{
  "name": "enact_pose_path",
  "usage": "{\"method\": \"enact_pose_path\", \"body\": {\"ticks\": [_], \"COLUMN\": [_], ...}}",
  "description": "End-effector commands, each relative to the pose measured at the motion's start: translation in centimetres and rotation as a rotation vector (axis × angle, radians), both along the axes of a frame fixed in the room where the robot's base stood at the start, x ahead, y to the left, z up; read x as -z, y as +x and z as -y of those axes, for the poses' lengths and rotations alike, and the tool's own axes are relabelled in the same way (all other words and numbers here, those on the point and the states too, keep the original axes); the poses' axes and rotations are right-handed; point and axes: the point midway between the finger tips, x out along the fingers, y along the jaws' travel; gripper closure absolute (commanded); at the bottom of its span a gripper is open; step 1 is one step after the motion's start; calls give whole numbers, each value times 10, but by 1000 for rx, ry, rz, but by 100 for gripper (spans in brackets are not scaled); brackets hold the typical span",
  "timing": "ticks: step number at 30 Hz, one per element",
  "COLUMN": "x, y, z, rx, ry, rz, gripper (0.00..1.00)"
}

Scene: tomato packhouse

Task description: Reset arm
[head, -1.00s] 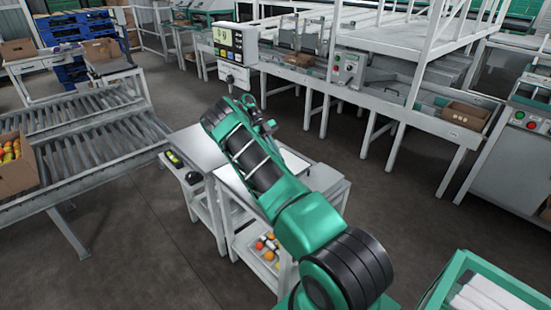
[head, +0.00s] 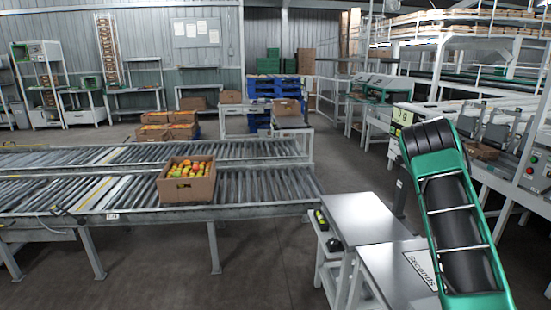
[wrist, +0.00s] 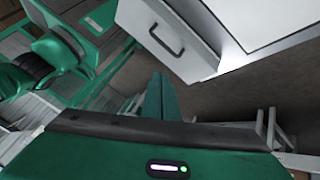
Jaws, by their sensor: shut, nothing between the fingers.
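My gripper (wrist: 161,95) shows in the wrist view, with its two green fingers together and nothing between them. It hangs clear of the nearby furniture and seems to touch nothing. In the head view my green and black arm rises at the right, and the gripper itself is not visible there.
A grey-topped table (head: 362,220) stands left of my arm, beside a surface with a SECONDS label (head: 420,268). A roller conveyor (head: 110,190) carries a box of tomatoes (head: 187,190). A white cabinet with a handle (wrist: 180,30) is near my wrist.

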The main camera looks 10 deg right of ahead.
Motion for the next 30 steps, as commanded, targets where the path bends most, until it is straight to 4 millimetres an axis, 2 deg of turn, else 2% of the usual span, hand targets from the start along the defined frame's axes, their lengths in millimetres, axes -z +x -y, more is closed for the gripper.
{"method": "enact_pose_path", "body": {"ticks": [1,6,15,21,30], "x": [-12,-41,-77,-92,-99], "y": [-10,-41,-97,-135,-190], "z": [-2,-13,-42,-69,-118], "rx": [-36,-190,-504,-739,-1126], "ry": [41,176,386,502,627], "rz": [23,95,230,319,430], "gripper": [100,100,100,100,100]}}
